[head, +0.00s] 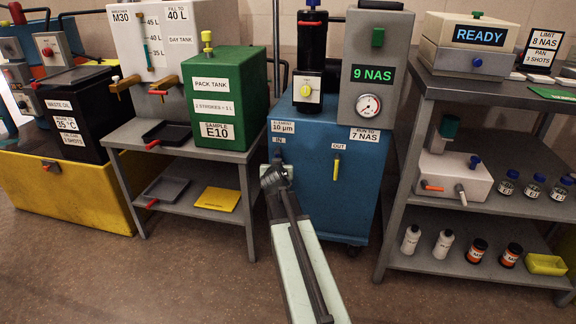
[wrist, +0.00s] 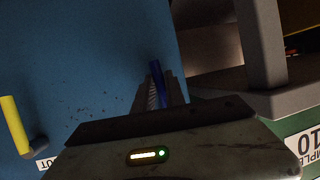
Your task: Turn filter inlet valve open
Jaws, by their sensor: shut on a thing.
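The blue filter cart (head: 310,190) stands in the middle of the head view, with an IN label (head: 278,140) and an OUT label on its front. My gripper (head: 277,168) is at the front under the IN label and hides the inlet valve there. In the wrist view a blue lever (wrist: 155,72), at the inlet valve's place, sits between the fingers of my gripper (wrist: 160,92), which is shut on it. The lever runs nearly in line with the fingers. The yellow outlet valve lever (head: 336,167) hangs roughly upright under OUT; it also shows in the wrist view (wrist: 14,125).
The green pack tank (head: 224,85) stands on a grey bench just left of the cart. A grey rack (head: 405,165) with bottles stands to the right. A grey 9 NAS box (head: 375,50) is on top of the cart. Floor in front is clear.

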